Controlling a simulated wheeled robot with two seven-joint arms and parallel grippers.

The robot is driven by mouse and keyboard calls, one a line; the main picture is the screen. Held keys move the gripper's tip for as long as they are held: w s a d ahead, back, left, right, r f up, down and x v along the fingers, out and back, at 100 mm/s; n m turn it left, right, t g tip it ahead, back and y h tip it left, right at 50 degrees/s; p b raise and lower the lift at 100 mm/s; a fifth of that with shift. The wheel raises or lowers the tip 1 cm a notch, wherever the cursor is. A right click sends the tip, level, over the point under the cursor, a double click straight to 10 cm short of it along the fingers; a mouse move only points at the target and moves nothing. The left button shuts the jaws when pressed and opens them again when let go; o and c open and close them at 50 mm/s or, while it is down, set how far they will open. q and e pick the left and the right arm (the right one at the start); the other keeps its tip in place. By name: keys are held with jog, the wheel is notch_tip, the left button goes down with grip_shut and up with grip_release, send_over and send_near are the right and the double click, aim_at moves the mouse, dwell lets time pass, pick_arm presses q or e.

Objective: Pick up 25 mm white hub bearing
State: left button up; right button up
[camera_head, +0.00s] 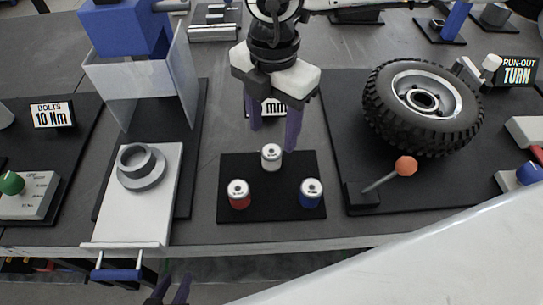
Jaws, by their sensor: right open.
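The white hub bearing (271,158) stands upright at the back of a small black mat (275,212). A bearing with a red base (239,195) stands at front left of it and one with a blue base (311,193) at front right. My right gripper (272,140) points down, open and empty. Its two purple fingers are apart, above and to either side of the white bearing in the picture; I see no clear contact. My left gripper (172,283) shows only its purple fingertips at the bottom edge, apart with nothing visible between them.
A tyred wheel (422,105) and an orange-knobbed lever (405,167) are on the right mat. A press with a clear guard (135,85) and a grey ring part (141,167) stands at left. A white surface covers the lower right.

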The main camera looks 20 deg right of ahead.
aim_at(271, 151)
jog(key=shift+s+a+f+p, duration=0.1)
jog(key=shift+f+p, duration=0.1)
jog(key=shift+f, duration=1.3)
jog(key=shift+s+a+f+p, duration=0.1)
jog(key=shift+f+p, duration=0.05)
jog(key=shift+f, duration=1.3)
jog(key=shift+r, duration=0.1)
jog(key=c, duration=1.2)
